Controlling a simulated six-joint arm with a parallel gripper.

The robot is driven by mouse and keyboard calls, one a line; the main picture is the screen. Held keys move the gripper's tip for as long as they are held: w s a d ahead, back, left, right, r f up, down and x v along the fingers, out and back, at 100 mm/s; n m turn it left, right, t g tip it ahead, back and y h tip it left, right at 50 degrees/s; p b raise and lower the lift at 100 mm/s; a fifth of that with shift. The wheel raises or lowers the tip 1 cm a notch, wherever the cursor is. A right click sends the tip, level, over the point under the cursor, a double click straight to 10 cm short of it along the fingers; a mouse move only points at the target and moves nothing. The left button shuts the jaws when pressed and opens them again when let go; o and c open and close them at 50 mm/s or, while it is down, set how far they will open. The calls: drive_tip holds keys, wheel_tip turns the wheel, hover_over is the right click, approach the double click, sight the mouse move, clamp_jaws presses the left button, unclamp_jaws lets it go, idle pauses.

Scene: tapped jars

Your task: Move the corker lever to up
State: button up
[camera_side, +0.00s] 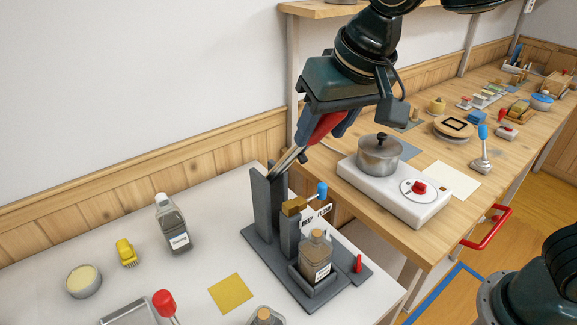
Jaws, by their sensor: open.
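The corker (266,215) is a grey stand with a tall column at its back left. Its lever (288,159) appears to be a metal bar with a red grip (326,128), slanting from the column up to the right. My gripper (328,122) is open at the lever's upper end, with the red grip between or just beside its fingers; I cannot tell whether they touch. A corked, labelled bottle (317,257) stands upright in the corker's front seat. A brass block (294,205) with a small blue-knobbed arm (322,190) and a white label sits above it.
A hot plate (396,194) with a lidded pot (379,155) stands close right of my gripper. A grey bottle (172,225), yellow brush (126,253) and round jar (84,281) stand left. A yellow square (231,294) lies in front. A shelf (318,10) hangs behind.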

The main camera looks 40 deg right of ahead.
drive_tip(key=shift+c, duration=0.2)
clamp_jaws()
drive_tip(key=shift+w+r, duration=0.1)
drive_tip(key=shift+w, duration=0.05)
drive_tip(key=shift+w+r+g, duration=0.5)
drive_tip(key=shift+w, duration=0.4)
drive_tip(key=shift+w+r+g, duration=0.5)
drive_tip(key=shift+w+r, duration=0.05)
drive_tip(key=shift+w, duration=0.35)
drive_tip(key=shift+w+r+g, duration=0.5)
drive_tip(key=shift+w, duration=0.4)
drive_tip(key=shift+o, duration=0.2)
unclamp_jaws()
